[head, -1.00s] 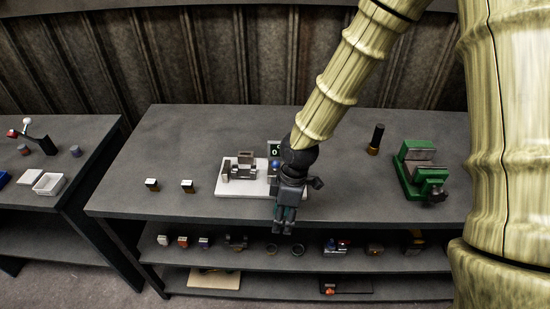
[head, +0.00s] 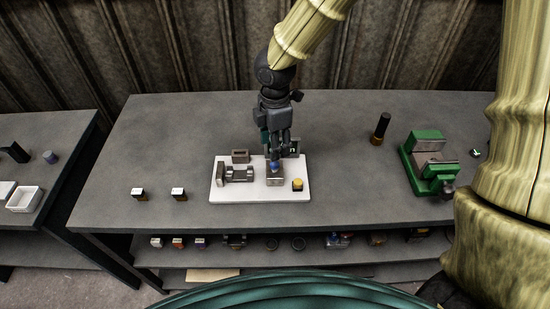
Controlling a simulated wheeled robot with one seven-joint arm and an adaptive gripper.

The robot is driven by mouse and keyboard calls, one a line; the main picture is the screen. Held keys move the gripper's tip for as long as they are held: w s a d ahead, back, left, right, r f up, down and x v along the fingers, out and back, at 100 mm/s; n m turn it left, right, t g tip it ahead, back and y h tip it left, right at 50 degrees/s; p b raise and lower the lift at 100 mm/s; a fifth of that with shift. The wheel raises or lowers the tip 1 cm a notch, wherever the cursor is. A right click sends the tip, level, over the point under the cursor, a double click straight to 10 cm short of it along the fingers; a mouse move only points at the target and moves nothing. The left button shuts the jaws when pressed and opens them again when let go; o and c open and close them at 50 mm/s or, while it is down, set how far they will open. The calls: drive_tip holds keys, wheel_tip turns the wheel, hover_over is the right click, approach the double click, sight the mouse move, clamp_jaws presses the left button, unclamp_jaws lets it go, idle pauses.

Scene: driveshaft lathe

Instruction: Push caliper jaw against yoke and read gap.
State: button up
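A white board (head: 222,194) lies on the grey bench. On its left is a grey metal fixture with upright jaws (head: 236,174), and behind that a small metal block with a slot (head: 240,156). I cannot tell which of these is the yoke. At the right is a metal block (head: 275,180) with a blue knob (head: 275,166) on top; it looks like the sliding caliper jaw. A gap shows between it and the fixture. My gripper (head: 277,157) points down at the blue knob. Whether its fingers touch or grip the knob is unclear. A dark display (head: 294,147) is partly hidden behind my gripper.
A yellow button (head: 297,184) sits on the board's right. Two small blocks (head: 158,194) stand left of the board. A shelf below holds small parts. Bare bench surrounds the board.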

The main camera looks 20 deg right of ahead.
sight(275, 170)
drive_tip(key=shift+f+p, duration=0.45)
drive_tip(key=shift+f, duration=3.55)
drive_tip(key=c, duration=0.8)
